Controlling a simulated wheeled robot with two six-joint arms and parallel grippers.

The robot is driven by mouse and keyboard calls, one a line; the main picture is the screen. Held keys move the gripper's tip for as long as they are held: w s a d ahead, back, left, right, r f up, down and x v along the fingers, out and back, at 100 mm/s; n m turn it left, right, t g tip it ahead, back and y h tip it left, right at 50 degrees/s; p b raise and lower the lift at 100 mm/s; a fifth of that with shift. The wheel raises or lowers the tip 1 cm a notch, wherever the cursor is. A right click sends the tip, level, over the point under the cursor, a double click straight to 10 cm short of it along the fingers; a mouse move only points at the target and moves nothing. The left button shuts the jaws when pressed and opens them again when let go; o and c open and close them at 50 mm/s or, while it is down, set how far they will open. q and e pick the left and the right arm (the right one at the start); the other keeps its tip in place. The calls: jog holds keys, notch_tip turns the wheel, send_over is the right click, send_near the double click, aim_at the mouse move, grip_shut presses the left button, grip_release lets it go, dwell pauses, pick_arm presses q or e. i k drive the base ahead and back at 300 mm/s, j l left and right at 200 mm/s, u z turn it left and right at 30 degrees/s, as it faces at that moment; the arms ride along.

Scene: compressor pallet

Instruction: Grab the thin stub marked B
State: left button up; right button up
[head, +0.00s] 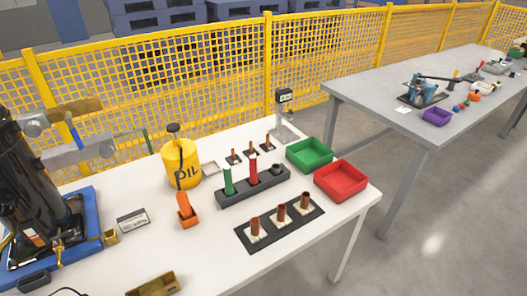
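Three thin copper stubs stand upright on small dark bases toward the back of the white table: a left one (234,154), a middle one (252,147) and a right one (268,140). Their markings are too small to read, so I cannot tell which is B. Three thicker copper stubs (281,212) stand on pale pads on a dark plate (258,240) nearer the front. Neither of my grippers is in view.
A dark rack (240,191) with a green and a red cylinder stands just in front of the thin stubs. A green bin (309,154) and a red bin (341,180) are to the right. A yellow oil can (181,164) is to the left, with an orange item (186,211) nearby.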

aim_at(268, 147)
jog(key=i, duration=0.65)
jog(key=i+l+u, duration=0.1)
jog(key=l, duration=0.5)
